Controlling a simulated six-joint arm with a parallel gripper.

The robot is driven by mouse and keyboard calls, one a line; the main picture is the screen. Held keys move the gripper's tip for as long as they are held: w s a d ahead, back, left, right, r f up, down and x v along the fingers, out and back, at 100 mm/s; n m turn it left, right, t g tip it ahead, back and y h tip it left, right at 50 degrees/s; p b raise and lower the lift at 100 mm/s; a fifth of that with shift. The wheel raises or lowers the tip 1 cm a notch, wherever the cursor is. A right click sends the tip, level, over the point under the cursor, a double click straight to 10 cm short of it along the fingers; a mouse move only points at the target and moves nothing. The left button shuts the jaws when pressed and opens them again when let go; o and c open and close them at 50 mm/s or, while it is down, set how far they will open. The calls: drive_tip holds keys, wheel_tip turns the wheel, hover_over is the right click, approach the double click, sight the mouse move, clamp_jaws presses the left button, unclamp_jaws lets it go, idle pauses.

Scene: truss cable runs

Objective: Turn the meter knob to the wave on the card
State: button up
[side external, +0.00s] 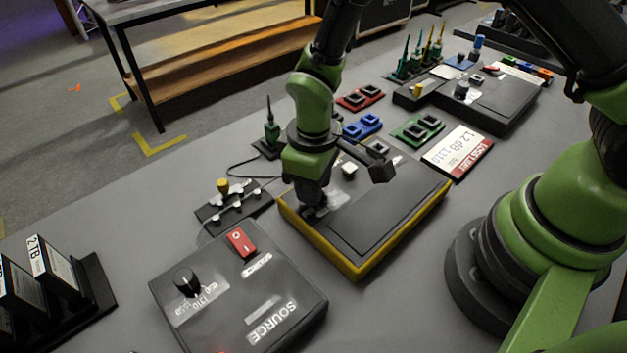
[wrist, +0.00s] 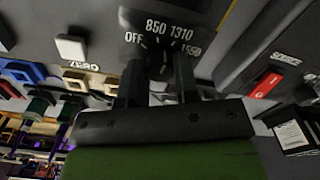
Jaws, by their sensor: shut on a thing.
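The meter (side external: 392,222) is a dark box with a yellow rim in the middle of the table. My gripper (side external: 314,207) points down at its near left corner. In the wrist view my gripper (wrist: 157,72) is shut on the dark meter knob (wrist: 156,60), mostly hidden between the fingers. White marks OFF, 850, 1310 and 1550 (wrist: 192,50) surround the knob; I cannot tell which its pointer faces. The white and red card (side external: 457,152) lies flat beyond the meter and reads 1.2 dB and 1310. A white ZERO button (wrist: 71,48) is on the meter.
A grey SOURCE box (side external: 240,300) with a red switch (side external: 241,242) and black knob (side external: 186,281) stands in front of the meter. A small dark rack with a yellow-capped plug (side external: 223,187) is left of it. Red, blue and green adapter blocks (side external: 417,128) stand behind.

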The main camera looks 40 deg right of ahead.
drive_tip(key=shift+m, duration=1.3)
drive_tip(key=o, duration=0.9)
wheel_tip(320, 180, up, 10)
